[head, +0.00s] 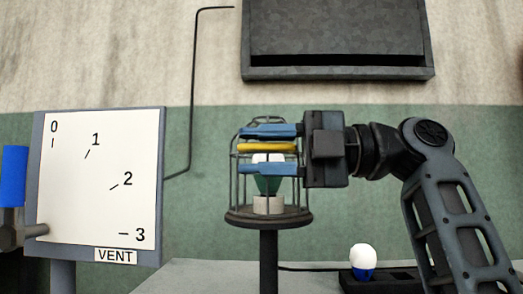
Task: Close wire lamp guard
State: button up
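The wire lamp guard (234,190) is a dark upright cage with a domed top and a round base on a post. Inside it is a white and green lamp (267,184) on a pale socket. A yellow bar (267,147) crosses the cage's upper part. My gripper (270,150) reaches in from the right, its two blue fingers above and below the yellow bar. Gaps show between the bar and both fingers, so it looks open. The fingers overlap the guard's front; contact is unclear. I cannot tell whether the guard is fully shut.
A white dial board marked VENT (75,190) stands at the left, with a blue-handled lever (15,178) beside it. A white and blue bulb (362,262) sits in a dark holder (405,277) at the lower right. A dark panel (338,40) hangs above.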

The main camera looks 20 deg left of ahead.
jog(key=shift+d, duration=0.1)
jog(key=p+v, duration=0.1)
jog(key=v, duration=0.6)
jog(key=shift+d, duration=0.35)
jog(key=shift+w, duration=0.15)
